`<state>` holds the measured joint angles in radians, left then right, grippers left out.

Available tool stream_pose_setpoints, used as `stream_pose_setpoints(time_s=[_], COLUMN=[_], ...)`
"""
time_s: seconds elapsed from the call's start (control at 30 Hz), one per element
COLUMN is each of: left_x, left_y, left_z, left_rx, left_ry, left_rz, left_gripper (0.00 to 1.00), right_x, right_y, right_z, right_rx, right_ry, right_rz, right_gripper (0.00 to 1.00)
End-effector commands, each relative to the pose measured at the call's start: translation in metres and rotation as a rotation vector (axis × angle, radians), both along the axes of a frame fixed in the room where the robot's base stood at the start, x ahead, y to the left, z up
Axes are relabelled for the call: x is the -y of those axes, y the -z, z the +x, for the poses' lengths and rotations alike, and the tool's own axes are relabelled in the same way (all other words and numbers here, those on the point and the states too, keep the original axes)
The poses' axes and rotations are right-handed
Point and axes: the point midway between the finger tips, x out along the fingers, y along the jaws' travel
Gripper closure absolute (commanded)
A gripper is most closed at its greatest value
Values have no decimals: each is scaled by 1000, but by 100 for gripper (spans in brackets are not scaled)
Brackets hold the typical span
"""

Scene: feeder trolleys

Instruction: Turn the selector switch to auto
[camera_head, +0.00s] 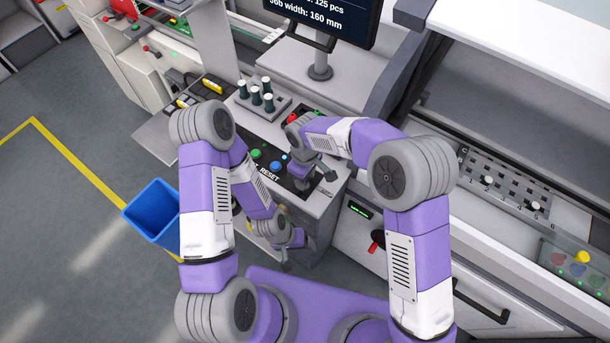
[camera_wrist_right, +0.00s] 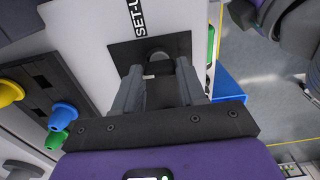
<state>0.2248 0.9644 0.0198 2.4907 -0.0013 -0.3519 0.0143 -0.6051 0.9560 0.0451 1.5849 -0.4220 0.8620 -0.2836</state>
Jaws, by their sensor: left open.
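The selector switch (camera_wrist_right: 156,57) is a dark knob on a black plate, with a partly cut-off "SET-U" label beside it in the right wrist view. My right gripper (camera_wrist_right: 158,76) is open, its two fingers at either side of the knob. A gap shows between the fingers; whether they touch the knob is not clear. In the head view, my right gripper (camera_head: 317,180) is over the front of the control panel (camera_head: 325,200) and hides the switch. My left gripper (camera_head: 286,262) hangs lower, in front of the cabinet, apart from the panel.
A green button (camera_head: 256,153) and a blue button (camera_head: 276,166) stand near the RESET label, left of my right gripper. A block with dark bottle-like pieces (camera_head: 262,100) is behind. A blue bin (camera_head: 152,212) stands on the floor at left. A monitor (camera_head: 335,20) stands at the back.

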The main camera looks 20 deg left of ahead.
Motion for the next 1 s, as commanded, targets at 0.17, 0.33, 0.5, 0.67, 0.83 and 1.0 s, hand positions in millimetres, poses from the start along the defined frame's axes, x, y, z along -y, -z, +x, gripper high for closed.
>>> stream_pose_setpoints(time_s=[0.17,0.33,0.5,0.67,0.83,1.0], left_x=[0,0,0,0,0,0], left_y=[0,0,0,-1,-3,-4], left_z=[0,0,0,0,0,0], left_rx=[0,0,0,0,0,0], left_ry=[0,0,0,0,0,0], left_rz=[0,0,0,0,0,0], left_gripper=[25,25,25,25,25,25], right_x=[0,0,0,-1,0,0], right_y=[-1,0,-5,-28,-57,-73], right_z=[1,0,1,1,1,1], right_rx=[3,1,3,6,4,3], right_ry=[-2,-1,0,-1,0,0], right_rz=[1,1,1,4,3,1], right_gripper=[34,34,34,34,34,34])
